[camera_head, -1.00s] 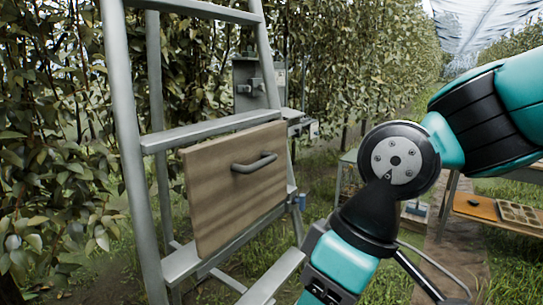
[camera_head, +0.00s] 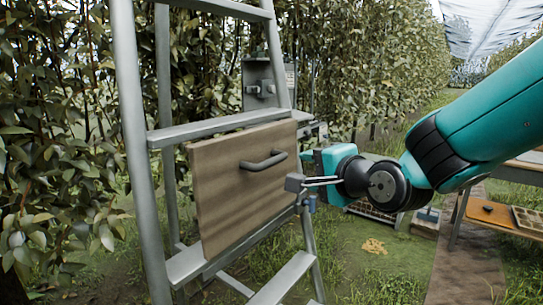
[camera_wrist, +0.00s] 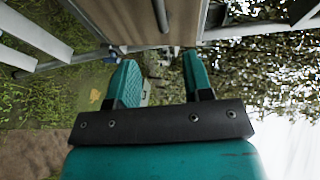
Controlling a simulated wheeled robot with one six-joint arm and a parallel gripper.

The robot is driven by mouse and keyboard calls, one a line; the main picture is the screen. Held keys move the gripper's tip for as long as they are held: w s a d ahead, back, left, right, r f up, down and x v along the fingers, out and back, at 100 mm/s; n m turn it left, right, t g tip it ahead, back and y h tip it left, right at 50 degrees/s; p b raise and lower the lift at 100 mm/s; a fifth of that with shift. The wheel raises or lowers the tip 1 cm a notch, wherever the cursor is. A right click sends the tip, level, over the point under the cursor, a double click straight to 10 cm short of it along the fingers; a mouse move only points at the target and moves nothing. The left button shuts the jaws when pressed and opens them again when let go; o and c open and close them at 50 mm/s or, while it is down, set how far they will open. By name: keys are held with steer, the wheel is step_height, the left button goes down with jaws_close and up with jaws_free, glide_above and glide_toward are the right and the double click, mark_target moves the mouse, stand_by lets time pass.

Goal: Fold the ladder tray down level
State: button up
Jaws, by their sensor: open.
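The ladder tray (camera_head: 222,190) is a brown wooden panel that hangs upright below a rung of the grey ladder (camera_head: 133,120). A dark grey bar handle (camera_head: 264,161) sticks out from its upper face. My gripper (camera_head: 308,160) is just right of the handle and apart from it. In the wrist view my gripper (camera_wrist: 158,80) is open, with its teal fingers wide apart and nothing between them. The handle (camera_wrist: 161,12) shows at the top edge there, in front of the tray (camera_wrist: 125,20), roughly in line with the gap. The tips' exact distance from it is hard to tell.
Lower ladder steps (camera_head: 285,278) jut out below the tray. Dense foliage (camera_head: 55,130) stands behind and left. A grey box (camera_head: 258,85) is mounted behind the ladder. A table with an orange board (camera_head: 490,213) is at right.

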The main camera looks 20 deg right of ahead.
mark_target(274, 163)
steer(key=p+x, duration=1.5)
steer(key=x, duration=0.1)
steer(key=shift+f, duration=0.1)
jaws_close()
